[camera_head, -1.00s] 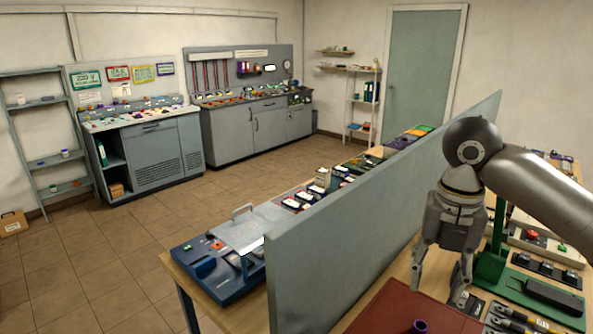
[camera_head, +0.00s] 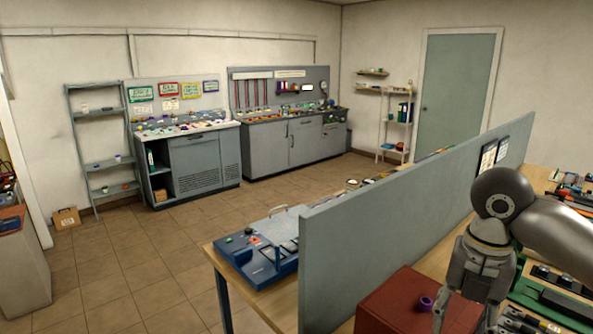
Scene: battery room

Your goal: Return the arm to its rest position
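My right arm comes in from the right edge, bent at a round dark grey joint. My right gripper (camera_head: 465,313) hangs below it, fingers pointing down. Its fingers are apart and I see nothing held between them; the tips are near the bottom edge of the picture. It is in front of the right side of a red box (camera_head: 388,297) on the wooden table. A small purple ring (camera_head: 426,303) shows on the red box, just left of the gripper. Whether the fingers touch anything is hidden. My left gripper is not in view.
A grey upright partition (camera_head: 400,225) runs along the table, left of my arm. A blue device (camera_head: 262,262) stands beyond it. Green and black equipment (camera_head: 552,293) lies right of the gripper.

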